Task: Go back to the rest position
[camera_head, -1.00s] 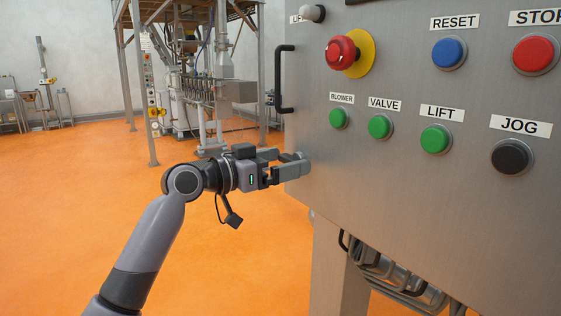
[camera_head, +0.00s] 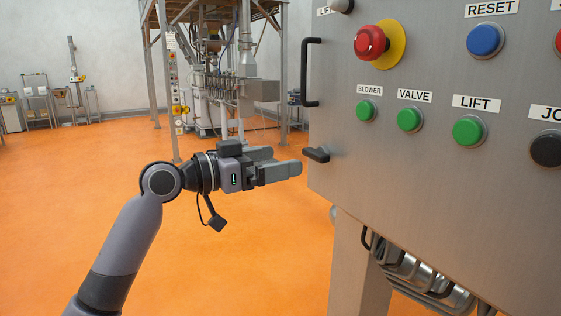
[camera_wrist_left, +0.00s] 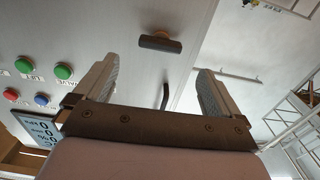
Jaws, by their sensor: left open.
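My left gripper (camera_head: 280,167) is open and empty in the head view, left of the grey control panel (camera_head: 420,190). Its fingertips are near a small black knob handle (camera_head: 316,154) on the panel's left edge and look apart from it. In the left wrist view, the open fingers (camera_wrist_left: 157,90) point toward the panel, and the black handle (camera_wrist_left: 160,43) shows between and beyond them. My right gripper is not in view.
The panel carries a red emergency knob (camera_head: 370,42), a blue RESET button (camera_head: 485,39) and green BLOWER (camera_head: 366,110), VALVE (camera_head: 410,118) and LIFT (camera_head: 469,131) buttons. A black bar handle (camera_head: 311,72) stands above. Orange floor (camera_head: 70,190) is open at left.

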